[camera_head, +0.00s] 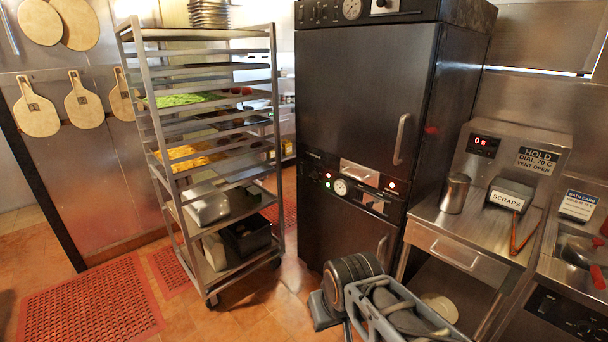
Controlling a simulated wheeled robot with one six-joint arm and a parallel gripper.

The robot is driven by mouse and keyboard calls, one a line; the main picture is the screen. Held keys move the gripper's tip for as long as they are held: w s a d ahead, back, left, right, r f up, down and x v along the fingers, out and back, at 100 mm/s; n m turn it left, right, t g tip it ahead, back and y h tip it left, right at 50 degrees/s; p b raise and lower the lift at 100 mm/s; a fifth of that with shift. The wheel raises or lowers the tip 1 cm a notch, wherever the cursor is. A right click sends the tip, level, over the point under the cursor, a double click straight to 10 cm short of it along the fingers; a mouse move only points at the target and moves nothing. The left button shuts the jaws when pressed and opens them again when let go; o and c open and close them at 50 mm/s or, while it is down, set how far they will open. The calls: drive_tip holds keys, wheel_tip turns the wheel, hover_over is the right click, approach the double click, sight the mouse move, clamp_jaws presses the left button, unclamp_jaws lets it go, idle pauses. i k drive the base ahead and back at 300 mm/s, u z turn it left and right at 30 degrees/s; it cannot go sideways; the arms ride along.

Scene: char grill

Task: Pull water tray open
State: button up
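No label names the water tray, and two fronts could be it. One is a small silver front (360,172) in the middle control band of the tall black cabinet (364,92). The other is a steel drawer (455,249) with a bar handle, under the counter right of the cabinet. Both look closed. Parts of my arm (392,308) show at the bottom centre, in front of the cabinet's lower part and apart from both fronts. I cannot make out my gripper's fingers.
A wheeled rack (147,118) with trays stands left of the cabinet. A steel canister (454,193) and a black SCRAPS box (508,195) stand on the right counter. Red mats (90,303) lie on the floor at left. Some tiled floor (255,312) is clear before the rack.

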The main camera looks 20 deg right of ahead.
sight(364, 174)
drive_tip(key=u, duration=0.5)
drive_tip(key=i, duration=1.4)
drive_tip(key=z, duration=0.85)
drive_tip(key=i, duration=0.35)
drive_tip(key=z, duration=0.35)
